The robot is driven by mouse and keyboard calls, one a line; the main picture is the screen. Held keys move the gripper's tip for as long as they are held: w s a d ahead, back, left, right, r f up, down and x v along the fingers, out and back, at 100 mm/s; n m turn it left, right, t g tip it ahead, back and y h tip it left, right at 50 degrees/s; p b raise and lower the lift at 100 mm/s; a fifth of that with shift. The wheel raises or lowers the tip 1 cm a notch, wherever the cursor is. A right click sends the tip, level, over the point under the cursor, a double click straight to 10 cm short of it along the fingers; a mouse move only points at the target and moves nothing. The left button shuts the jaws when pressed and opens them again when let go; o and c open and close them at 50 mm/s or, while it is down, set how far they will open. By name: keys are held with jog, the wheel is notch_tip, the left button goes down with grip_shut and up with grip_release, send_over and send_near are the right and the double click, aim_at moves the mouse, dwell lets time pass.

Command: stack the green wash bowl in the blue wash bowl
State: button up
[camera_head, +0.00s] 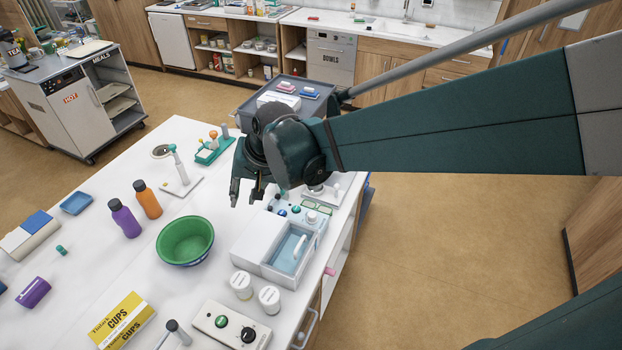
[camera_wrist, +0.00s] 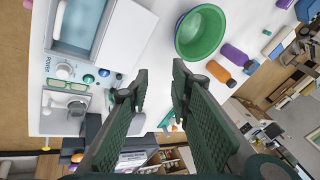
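The green wash bowl (camera_head: 187,236) stands upright on the white table, left of and below my gripper in the head view. A blue wall, the blue wash bowl (camera_head: 184,264), shows just under its near side, so the green bowl appears to sit nested inside the blue one. The green bowl also shows in the wrist view (camera_wrist: 203,30), with a blue edge around its left side. My gripper (camera_head: 245,198) is open and empty above the table, apart from the bowls. In the wrist view its fingers (camera_wrist: 160,70) are spread with nothing between them.
Purple (camera_head: 124,218) and orange (camera_head: 147,199) bottles stand behind-left of the bowls. A white device with a blue basin (camera_head: 288,250) and white jars (camera_head: 241,285) stand to the right. A yellow cups box (camera_head: 122,320) lies in front. A pump dispenser (camera_head: 180,168) stands behind.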

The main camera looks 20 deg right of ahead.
jog(key=s+d+r+n+t+h, duration=0.1)
jog(key=s+d+r, duration=0.2)
jog(key=s+d, duration=0.5)
jog(key=s+d+r+n+t+h, duration=0.2)
jog(key=s+d+r, duration=0.1)
jog(key=s+d, duration=0.5)
jog(key=shift+s+d+r, duration=0.3)
jog(key=shift+s+r, duration=0.05)
jog(key=shift+s, duration=0.1)
jog(key=shift+f, duration=0.1)
notch_tip(320, 180, down, 9)
jog(key=b, duration=0.9)
